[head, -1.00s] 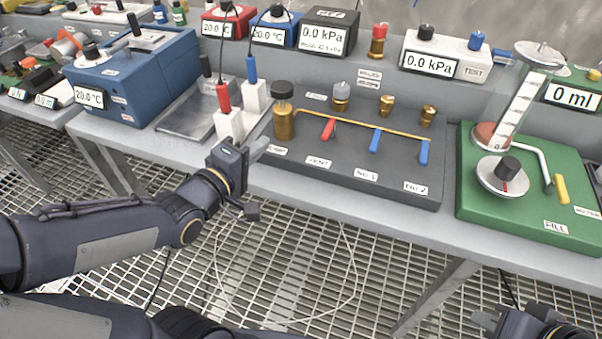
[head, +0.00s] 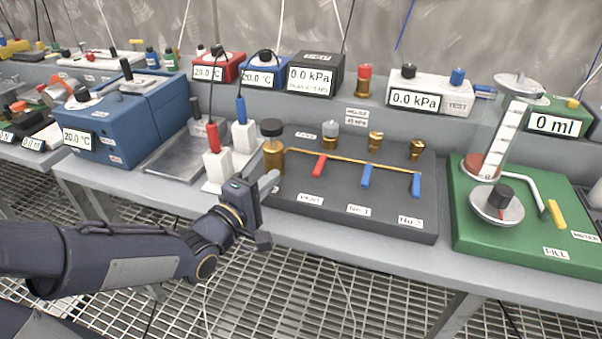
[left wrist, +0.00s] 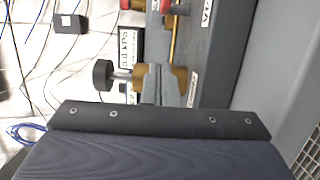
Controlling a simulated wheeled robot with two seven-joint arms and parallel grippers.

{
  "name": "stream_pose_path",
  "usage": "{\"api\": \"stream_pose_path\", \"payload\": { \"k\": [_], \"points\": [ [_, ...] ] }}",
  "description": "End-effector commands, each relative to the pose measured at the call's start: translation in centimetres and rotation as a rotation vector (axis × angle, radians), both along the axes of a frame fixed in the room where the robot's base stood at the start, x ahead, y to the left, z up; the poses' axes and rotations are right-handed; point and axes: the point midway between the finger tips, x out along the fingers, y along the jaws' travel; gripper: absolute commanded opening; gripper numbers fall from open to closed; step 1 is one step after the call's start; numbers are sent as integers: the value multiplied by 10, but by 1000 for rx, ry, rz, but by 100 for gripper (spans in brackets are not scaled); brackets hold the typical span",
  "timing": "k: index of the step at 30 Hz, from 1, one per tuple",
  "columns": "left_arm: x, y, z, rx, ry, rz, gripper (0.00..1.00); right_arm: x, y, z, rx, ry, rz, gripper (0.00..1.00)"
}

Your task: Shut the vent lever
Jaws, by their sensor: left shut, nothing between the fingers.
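The vent lever (head: 319,166) is the red handle on the dark manifold board (head: 370,212). It stands off the brass pipe (head: 345,157) and points toward the board's front edge, above the VENT label (head: 310,199). My left gripper (head: 270,183) is shut and empty. It is at the board's left front corner, just in front of the brass pump cylinder (head: 273,155), left of the lever and apart from it. In the left wrist view the shut fingers (left wrist: 161,86) overlap the brass cylinder (left wrist: 181,78). My right gripper is out of view.
Two blue levers (head: 366,175) (head: 416,185) stand right of the vent lever. White blocks with a red probe (head: 213,138) and a blue probe (head: 241,112) stand left of the board. A green fill board (head: 480,235) is at right. The board's front strip is clear.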

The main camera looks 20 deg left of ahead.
Motion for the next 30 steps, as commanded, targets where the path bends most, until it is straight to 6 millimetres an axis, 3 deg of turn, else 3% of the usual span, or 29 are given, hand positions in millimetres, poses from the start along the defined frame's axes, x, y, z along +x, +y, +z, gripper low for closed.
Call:
{"api": "stream_pose_path", "payload": {
  "k": [7,15,30],
  "points": [
    [49,-18,0,0,1,-5,0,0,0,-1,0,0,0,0],
    [44,-50,1,0,-1,-3,0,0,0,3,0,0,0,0],
    [44,-54,0,1,-1,0,0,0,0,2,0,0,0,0]
  ]
}}
